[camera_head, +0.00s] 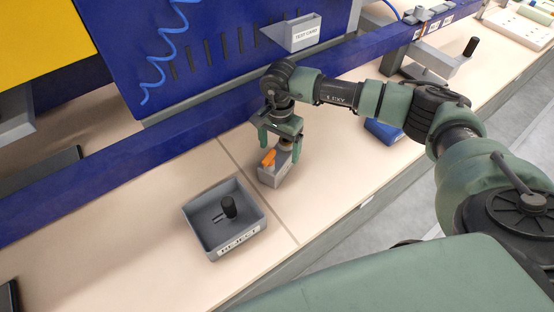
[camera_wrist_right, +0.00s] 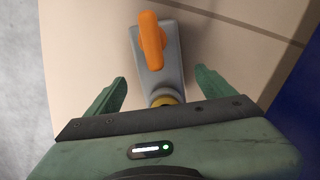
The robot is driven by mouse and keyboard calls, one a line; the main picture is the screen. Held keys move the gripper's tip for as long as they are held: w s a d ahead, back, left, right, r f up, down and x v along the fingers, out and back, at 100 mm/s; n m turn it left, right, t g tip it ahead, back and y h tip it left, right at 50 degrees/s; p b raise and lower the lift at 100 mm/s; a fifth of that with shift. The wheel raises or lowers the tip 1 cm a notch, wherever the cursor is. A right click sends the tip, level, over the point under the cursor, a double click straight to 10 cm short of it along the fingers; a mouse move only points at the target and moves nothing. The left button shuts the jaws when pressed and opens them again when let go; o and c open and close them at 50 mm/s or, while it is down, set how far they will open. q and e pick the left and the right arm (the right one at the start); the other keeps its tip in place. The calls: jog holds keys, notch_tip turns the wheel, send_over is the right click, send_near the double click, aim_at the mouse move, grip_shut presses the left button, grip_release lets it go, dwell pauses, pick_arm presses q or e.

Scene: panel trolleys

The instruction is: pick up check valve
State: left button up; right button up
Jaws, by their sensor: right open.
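My right gripper (camera_head: 279,147) is open above a grey block-shaped fixture (camera_head: 273,178) with an orange lever (camera_head: 268,158) on the worktop. In the right wrist view the open fingers (camera_wrist_right: 160,84) stand either side of a brass-coloured piece (camera_wrist_right: 164,101) at the near end of the grey body (camera_wrist_right: 160,64); the orange lever (camera_wrist_right: 151,42) lies beyond. The brass piece is partly hidden by the gripper, and I cannot tell whether it is the check valve. No finger visibly touches it. My left gripper is not in view.
A grey tray labelled REJECT (camera_head: 250,236) holds a black knobbed part (camera_head: 229,207), left of the fixture. A blue bin (camera_head: 384,131) stands right, behind my arm. A blue rail (camera_head: 150,151) and panel with a TEST CARD holder (camera_head: 303,33) are behind.

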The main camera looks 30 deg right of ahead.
aim_at(278, 155)
notch_tip(278, 155, down, 5)
jog(key=shift+a+p, duration=0.1)
jog(key=shift+p, duration=0.55)
grip_shut()
